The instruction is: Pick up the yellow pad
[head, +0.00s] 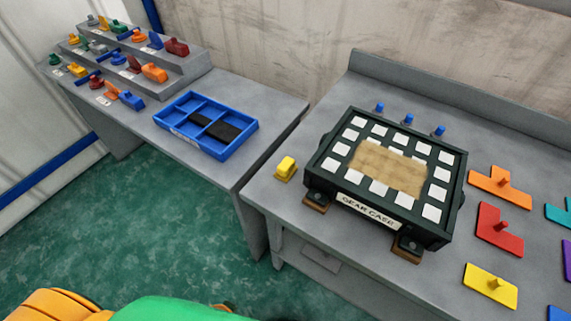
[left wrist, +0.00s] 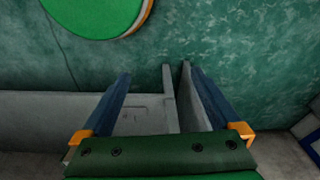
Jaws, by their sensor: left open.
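A small yellow block-like pad (head: 286,167) sits on the grey right table, near its left edge and beside the gear case. A flat yellow rectangular piece with a knob (head: 491,286) lies near the right table's front edge; I cannot tell from looks alone which of the two is called the pad. My left gripper (left wrist: 158,74) is open and empty in the left wrist view, with green floor and grey table parts behind it. No yellow piece shows between its fingers. My right gripper is not in view.
The dark gear case (head: 317,182) with white squares stands on the right table. Blue pegs (head: 409,119) stand behind it. Red (head: 499,230) and orange (head: 499,187) flat pieces lie to its right. A blue divided tray (head: 162,120) and a stepped rack (head: 190,67) occupy the left table.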

